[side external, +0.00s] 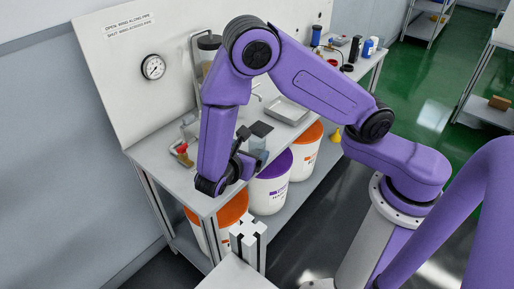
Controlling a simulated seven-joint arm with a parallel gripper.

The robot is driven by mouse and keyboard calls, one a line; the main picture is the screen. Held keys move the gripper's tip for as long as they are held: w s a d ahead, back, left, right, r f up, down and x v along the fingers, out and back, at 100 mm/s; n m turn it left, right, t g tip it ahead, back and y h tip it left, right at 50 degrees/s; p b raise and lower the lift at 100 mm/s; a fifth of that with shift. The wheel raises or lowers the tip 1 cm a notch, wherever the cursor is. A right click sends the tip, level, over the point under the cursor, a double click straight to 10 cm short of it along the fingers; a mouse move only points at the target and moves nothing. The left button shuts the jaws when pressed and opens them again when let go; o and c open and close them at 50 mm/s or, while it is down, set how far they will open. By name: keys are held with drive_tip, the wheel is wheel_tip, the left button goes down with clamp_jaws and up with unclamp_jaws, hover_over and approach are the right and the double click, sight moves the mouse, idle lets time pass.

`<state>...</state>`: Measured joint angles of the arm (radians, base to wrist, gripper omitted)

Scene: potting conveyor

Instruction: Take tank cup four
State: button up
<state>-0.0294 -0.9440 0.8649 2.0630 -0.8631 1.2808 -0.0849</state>
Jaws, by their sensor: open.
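My gripper (246,149) hangs low over the front part of the bench, its dark fingers pointing right. It is open. A small bluish, see-through cup (258,144) stands just right of the fingers, with a dark square piece (261,129) above or behind it. I cannot tell whether the cup is between the fingers or only beside them. No number can be read on it, so I cannot tell if it is tank cup four. A tall clear tank with a dark lid (209,43) stands against the back panel, partly hidden by my arm.
A metal tray (287,111) lies on the bench (160,157) right of the cup. A red-topped fitting (182,150) is at left. White buckets with orange and purple lids (272,163) stand below. Bottles (368,46) crowd the far end. A gauge (153,67) is on the panel.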

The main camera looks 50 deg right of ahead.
wheel_tip(320, 180, down, 2)
drive_tip(key=w+n+t+h, duration=0.1)
drive_tip(key=w+n, duration=0.1)
approach(259, 134)
drive_tip(key=x, duration=0.4)
drive_tip(key=shift+t, duration=0.3)
drive_tip(key=shift+x, duration=2.7)
drive_tip(key=shift+s+f, duration=0.1)
drive_tip(key=shift+s, duration=0.1)
drive_tip(key=c, duration=1)
